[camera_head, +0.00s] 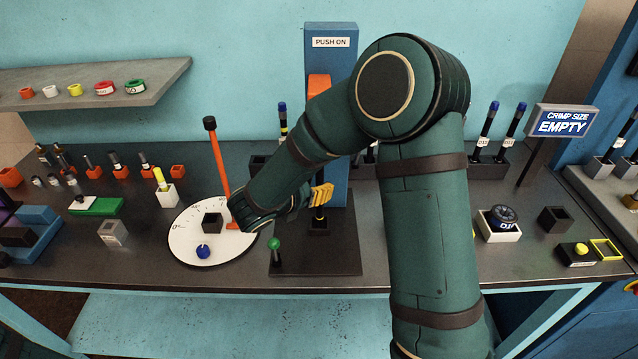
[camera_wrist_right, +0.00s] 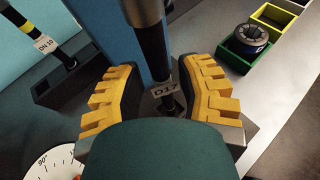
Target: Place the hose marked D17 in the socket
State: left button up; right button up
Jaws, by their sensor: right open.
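The hose marked D17 (camera_wrist_right: 152,50) is a dark upright hose with a white tag, seen between the yellow fingers of my right gripper (camera_wrist_right: 165,98) in the right wrist view. The fingers are open, one on each side of it. In the head view the right gripper (camera_head: 321,194) is in front of the blue "PUSH ON" press (camera_head: 331,42). A dark hose part shows below its fingers, over a small black socket (camera_head: 319,229) on the press's dark base. The fingers and wrist hide much of the hose, so its seating is unclear. My left gripper is not in view.
A white dial (camera_head: 185,240) with an orange lever (camera_head: 219,165) stands left of the press. A green-knobbed lever (camera_head: 275,250) is on the base's front. Another tagged hose (camera_wrist_right: 42,42) stands behind, left in the wrist view. An "EMPTY" sign (camera_head: 563,122) stands at right.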

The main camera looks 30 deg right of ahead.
jog(key=v, duration=1)
jog(key=shift+a+p, duration=0.25)
jog(key=shift+p, duration=0.1)
jog(key=shift+s, duration=0.1)
